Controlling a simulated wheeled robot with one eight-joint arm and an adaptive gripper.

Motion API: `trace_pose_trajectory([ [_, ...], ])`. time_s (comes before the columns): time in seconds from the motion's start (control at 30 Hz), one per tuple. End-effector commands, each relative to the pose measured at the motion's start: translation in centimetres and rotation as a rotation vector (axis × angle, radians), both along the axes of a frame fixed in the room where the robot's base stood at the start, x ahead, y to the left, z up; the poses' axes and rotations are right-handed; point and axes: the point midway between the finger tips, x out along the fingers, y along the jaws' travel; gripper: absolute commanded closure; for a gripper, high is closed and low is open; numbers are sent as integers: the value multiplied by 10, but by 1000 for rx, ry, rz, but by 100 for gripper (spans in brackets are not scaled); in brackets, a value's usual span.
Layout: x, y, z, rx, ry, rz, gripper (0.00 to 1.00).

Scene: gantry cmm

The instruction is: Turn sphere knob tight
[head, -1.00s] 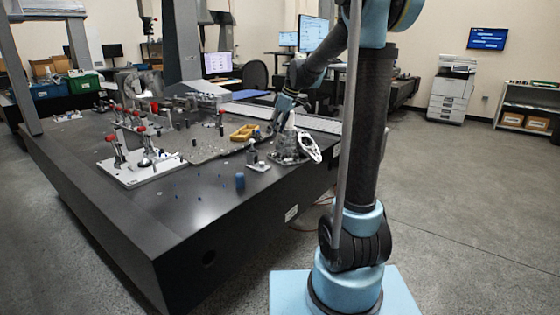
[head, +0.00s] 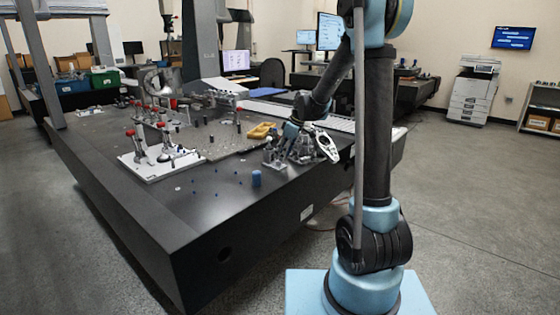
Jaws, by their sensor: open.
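My gripper (head: 279,146) is at the end of my arm, low over the right part of the dark granite table. It is small and dark here, open, and appears empty. It is right at a small grey fixture (head: 272,161) on the table. The sphere knob cannot be picked out clearly; the top of this fixture, where a knob might sit, is hidden or blurred by my gripper. Whether my fingers touch anything there cannot be told.
A grey metal part with a pale oval flange (head: 327,145) stands close right of my gripper. A yellow tray (head: 262,131) lies behind it. A white plate with red-tipped clamps (head: 150,167) is at left.

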Motion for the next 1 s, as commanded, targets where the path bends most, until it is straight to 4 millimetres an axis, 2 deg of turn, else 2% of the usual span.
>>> trace_pose_trajectory([
  [0.1,3,6,-15,0,0,0,59],
  [0.3,5,12,-30,0,0,0,59],
  [0.7,5,13,-35,0,0,-1,59],
  [0.8,6,13,-35,0,0,-1,82],
  [0.9,6,13,-35,0,0,-1,100],
  [1.0,6,18,-35,0,0,0,100],
])
